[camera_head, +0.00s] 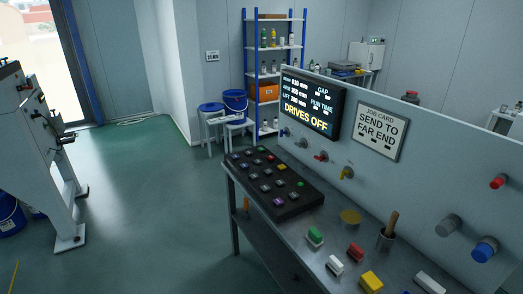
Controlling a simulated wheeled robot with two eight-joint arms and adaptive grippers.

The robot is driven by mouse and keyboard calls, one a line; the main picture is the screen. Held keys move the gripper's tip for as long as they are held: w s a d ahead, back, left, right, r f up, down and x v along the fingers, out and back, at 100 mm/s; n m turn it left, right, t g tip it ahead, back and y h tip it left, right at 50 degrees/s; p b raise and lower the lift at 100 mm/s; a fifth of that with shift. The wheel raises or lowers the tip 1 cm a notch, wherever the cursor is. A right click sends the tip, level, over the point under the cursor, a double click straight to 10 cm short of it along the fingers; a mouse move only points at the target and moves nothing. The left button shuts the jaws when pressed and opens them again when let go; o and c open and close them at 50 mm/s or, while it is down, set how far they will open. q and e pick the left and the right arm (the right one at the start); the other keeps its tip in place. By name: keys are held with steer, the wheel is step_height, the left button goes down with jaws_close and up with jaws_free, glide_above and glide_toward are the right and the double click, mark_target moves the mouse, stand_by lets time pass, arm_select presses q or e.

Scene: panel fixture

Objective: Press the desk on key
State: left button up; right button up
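A black key desk (285,207) with rows of small keys lies on the grey bench below the panel. The key labels are too small to read, so I cannot tell which is the desk on key. A display (311,102) above the desk reads "DRIVES OFF". Neither of my grippers is in view.
A job card (379,130) reads "SEND TO FAR END". Coloured knobs stick out of the panel (425,185).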

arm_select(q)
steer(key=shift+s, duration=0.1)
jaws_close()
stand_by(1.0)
